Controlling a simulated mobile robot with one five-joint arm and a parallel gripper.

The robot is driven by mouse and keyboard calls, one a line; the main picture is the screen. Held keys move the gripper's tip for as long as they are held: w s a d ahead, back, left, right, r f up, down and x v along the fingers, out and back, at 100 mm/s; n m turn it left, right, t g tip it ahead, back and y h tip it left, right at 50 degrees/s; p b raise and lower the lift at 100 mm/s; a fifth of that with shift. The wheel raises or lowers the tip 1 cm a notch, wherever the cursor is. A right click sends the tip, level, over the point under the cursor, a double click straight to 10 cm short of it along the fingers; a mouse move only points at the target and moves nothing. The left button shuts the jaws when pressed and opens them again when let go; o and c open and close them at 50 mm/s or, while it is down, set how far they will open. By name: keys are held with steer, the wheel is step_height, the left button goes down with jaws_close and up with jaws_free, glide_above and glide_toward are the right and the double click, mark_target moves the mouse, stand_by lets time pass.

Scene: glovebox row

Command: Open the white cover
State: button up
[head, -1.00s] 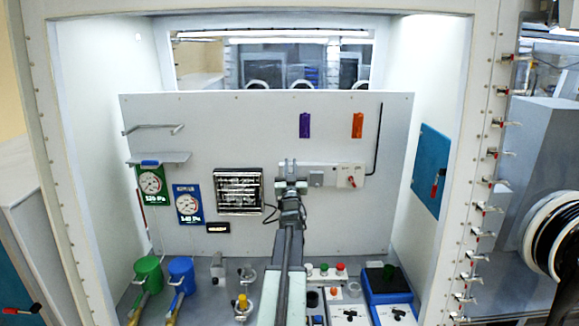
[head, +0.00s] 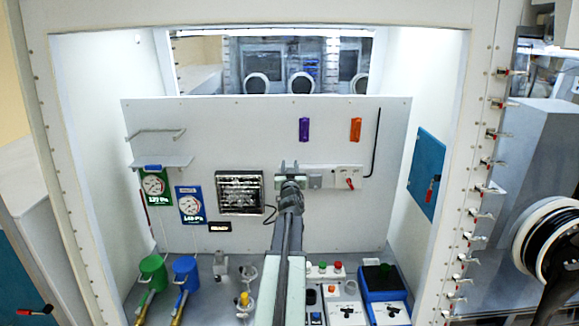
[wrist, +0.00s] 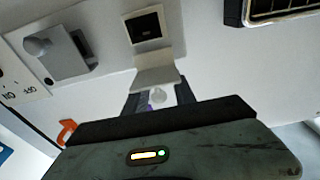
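The white cover (wrist: 155,78) is a small pale flap beside a square dark socket (wrist: 146,28) in a white frame. In the wrist view the flap stands out from the panel and the socket face is exposed. My gripper (wrist: 160,100) is close to the flap's outer end, its two dark fingers apart on either side. A small pale round part shows between them. Whether a finger touches the flap cannot be told. In the head view my gripper (head: 290,167) is in front of the panel and hides the cover.
A grey switch housing (head: 315,179) and a red-handled switch plate (head: 347,179) are right of my gripper. Purple (head: 304,129) and orange (head: 355,129) holders hang above. Green (head: 152,270) and blue (head: 185,269) containers stand below.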

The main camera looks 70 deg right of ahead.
stand_by(0.3)
steer(key=r+b+v, duration=0.1)
steer(key=v, duration=0.6)
steer(key=shift+s+a+f, duration=0.15)
steer(key=shift+a+f, duration=0.2)
steer(key=shift+f, duration=0.15)
steer(key=shift+c, duration=0.2)
